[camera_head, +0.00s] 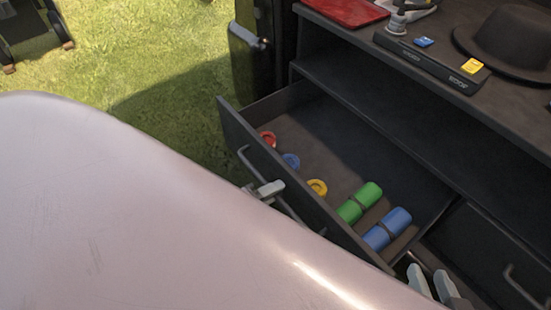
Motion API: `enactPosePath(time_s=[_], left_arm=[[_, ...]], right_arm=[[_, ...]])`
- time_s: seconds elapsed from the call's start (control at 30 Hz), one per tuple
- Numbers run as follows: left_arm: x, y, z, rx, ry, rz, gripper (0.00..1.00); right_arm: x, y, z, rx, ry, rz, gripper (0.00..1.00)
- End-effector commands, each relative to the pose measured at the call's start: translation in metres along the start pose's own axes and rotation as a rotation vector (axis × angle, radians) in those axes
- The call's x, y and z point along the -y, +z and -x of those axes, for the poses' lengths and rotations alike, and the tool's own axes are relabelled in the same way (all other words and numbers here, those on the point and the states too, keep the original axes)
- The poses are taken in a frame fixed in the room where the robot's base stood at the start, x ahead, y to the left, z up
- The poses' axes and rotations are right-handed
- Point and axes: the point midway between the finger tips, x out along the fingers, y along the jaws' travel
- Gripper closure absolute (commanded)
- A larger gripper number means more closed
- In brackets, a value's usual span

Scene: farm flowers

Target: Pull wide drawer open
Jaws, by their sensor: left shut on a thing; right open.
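The wide drawer (330,232) is pulled out of a dark cabinet, with its inside in plain view. It holds a red ring (267,139), a blue ring (291,161), a yellow ring (317,187), a green cylinder (369,195) and a blue cylinder (397,221). My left gripper (268,190) is shut on the drawer's long grey handle (290,210), outside the front panel. My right gripper (432,284) is open and empty at the bottom right, by the drawer's near right end. Both arms are largely hidden.
A second drawer front with a handle (520,287) is at the lower right. The cabinet top holds a dark hat (508,38), a red tray (345,10) and a black case (432,62) with small blue and yellow items. Grass (150,50) lies beyond.

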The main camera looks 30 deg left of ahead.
Motion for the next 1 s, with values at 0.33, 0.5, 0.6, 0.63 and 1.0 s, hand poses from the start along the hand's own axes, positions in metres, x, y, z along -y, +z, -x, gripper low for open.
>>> enactPosePath(time_s=[0.33,0.5,0.6,0.63,1.0], left_arm=[[0.0,0.001,0.002,0.002,-0.001,-0.001,1.0],[0.0,0.001,0.002,0.002,0.0,0.0,1.0],[0.0,0.001,0.002,0.002,0.0,0.0,0.64],[0.0,0.001,0.002,0.001,-0.001,0.0,0.64],[0.0,0.0,0.011,0.001,0.002,0.001,0.64]], right_arm=[[-0.001,-0.001,0.0,-0.001,0.005,0.004,0.57],[-0.001,-0.001,0.0,-0.002,0.005,0.004,0.57],[-0.001,-0.002,0.0,-0.003,0.004,0.003,0.57],[-0.001,-0.002,0.0,-0.003,0.004,0.003,0.57],[0.0,-0.006,0.001,-0.005,0.006,0.006,0.57]])
